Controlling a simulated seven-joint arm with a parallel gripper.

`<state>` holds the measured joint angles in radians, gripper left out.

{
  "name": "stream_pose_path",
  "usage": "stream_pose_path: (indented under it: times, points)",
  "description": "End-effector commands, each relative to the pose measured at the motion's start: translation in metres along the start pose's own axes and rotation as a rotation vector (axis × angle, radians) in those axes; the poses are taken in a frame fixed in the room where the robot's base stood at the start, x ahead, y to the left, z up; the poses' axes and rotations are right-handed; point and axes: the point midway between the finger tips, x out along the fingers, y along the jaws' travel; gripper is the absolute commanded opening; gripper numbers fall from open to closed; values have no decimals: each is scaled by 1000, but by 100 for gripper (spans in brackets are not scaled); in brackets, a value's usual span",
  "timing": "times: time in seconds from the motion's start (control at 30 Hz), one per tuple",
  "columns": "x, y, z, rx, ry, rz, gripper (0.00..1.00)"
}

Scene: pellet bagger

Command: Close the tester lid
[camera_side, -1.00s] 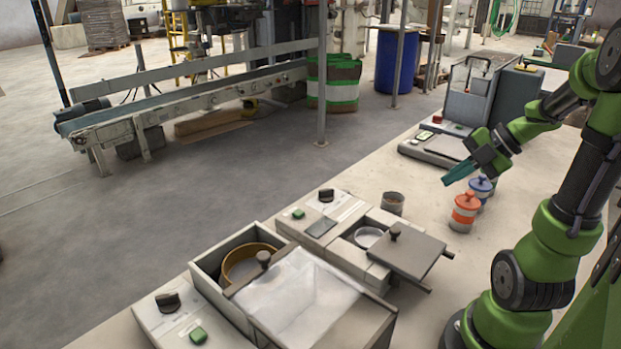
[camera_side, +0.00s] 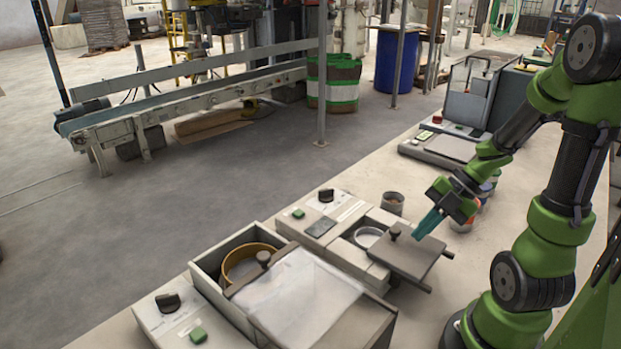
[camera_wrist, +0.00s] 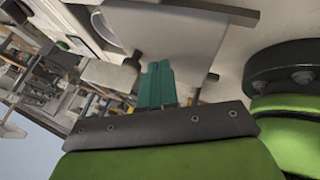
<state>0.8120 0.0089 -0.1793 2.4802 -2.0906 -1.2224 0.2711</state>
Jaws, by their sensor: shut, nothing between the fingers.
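The middle machine (camera_side: 322,226) on the bench has a flat grey lid (camera_side: 412,260) with a dark knob (camera_side: 395,232). This lid sits out to the right on rails, leaving the well with a pale round dish (camera_side: 367,237) uncovered. My gripper (camera_side: 418,236) is shut and empty. Its teal fingers point down at the lid, just right of the knob; I cannot tell whether they touch it. In the wrist view the fingers (camera_wrist: 157,70) are together, close beside the knob (camera_wrist: 128,68), with the lid (camera_wrist: 182,38) beyond.
In front stands a machine with a clear sloped cover (camera_side: 300,290) and a brass-coloured ring (camera_side: 247,262) in its open box. A small grey cup (camera_side: 393,203) stands behind the lid. A machine with a raised cover (camera_side: 470,88) stands farther back.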

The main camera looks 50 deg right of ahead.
Motion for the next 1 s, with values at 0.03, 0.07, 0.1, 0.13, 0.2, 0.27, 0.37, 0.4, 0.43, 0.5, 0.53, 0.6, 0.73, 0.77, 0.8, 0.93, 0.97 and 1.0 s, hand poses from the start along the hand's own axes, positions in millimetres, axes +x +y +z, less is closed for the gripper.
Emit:
stream_pose_path:
  times: [0.03,0.07,0.1,0.13,0.2,0.27,0.37,0.4,0.43,0.5,0.53,0.6,0.73,0.77,0.8,0.93,0.97,1.0]
  points:
    - [3,5,0,-2,1,-1,0]
    - [4,8,0,-1,1,-2,0]
    - [6,10,0,0,1,-2,0]
    - [6,12,0,0,1,-1,0]
    - [7,14,0,1,0,0,0]
    - [8,16,0,1,0,0,0]
    - [8,16,0,2,0,1,0]
    - [8,16,0,2,0,1,0]
    - [8,16,0,2,0,1,0]
    - [8,16,0,2,0,1,0]
    - [8,16,0,2,0,1,0]
    - [9,19,1,0,0,0,0]
    - [17,38,7,-3,1,-4,0]
    - [19,45,9,-4,1,-4,0]
    - [24,55,11,-3,2,-4,0]
    - [35,83,18,-3,2,-3,0]
    - [36,88,20,-1,1,-2,0]
    - [39,94,21,0,1,-2,0]
